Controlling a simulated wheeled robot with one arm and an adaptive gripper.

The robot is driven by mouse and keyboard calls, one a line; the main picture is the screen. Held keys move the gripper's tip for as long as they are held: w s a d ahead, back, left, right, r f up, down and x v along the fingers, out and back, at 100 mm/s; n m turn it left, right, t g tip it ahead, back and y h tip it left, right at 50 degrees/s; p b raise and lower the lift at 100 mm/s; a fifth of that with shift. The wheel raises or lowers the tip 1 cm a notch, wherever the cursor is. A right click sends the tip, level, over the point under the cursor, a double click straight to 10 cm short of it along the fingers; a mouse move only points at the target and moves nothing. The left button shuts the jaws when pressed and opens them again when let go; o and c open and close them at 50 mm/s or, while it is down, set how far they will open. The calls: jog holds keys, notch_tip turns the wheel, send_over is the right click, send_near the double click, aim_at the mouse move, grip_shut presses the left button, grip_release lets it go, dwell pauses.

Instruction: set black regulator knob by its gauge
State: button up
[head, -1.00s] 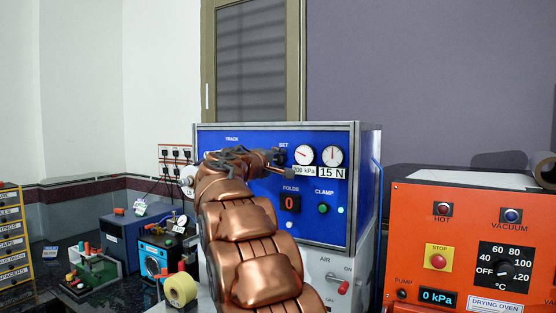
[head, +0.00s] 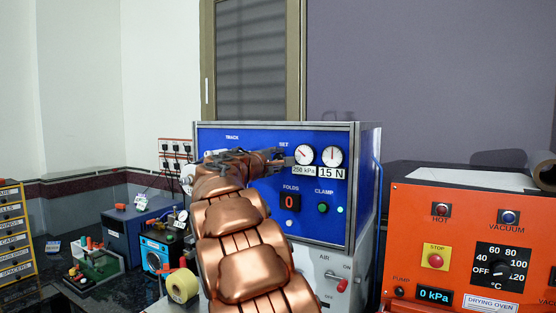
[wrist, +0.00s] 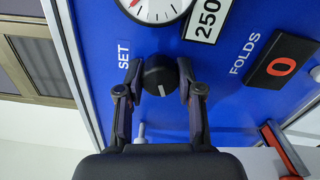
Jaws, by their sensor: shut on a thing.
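The black regulator knob (wrist: 160,76) sits on the blue panel (head: 232,220) beside the SET label, with a pale pointer line on its face. My gripper (wrist: 159,88) is shut on the knob, one finger on each side, in the wrist view. In the head view my gripper (head: 284,160) reaches the panel from the left and mostly hides the knob. The gauge (head: 304,155) is a white dial right of the knob; its needle points up and left. The tag (head: 304,171) below it reads 250 kPa. In the wrist view the gauge (wrist: 158,8) is partly cut off.
A second gauge (head: 332,156) with a 15 N tag is to the right. Below are a FOLDS display (head: 290,202) reading 0 and a green CLAMP button (head: 323,208). An orange drying oven (head: 460,255) stands at the right.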

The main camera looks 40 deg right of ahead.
jog(key=shift+f, duration=0.1)
jog(key=o, duration=1.2)
jog(key=shift+c, duration=0.2)
jog(key=v, duration=1.2)
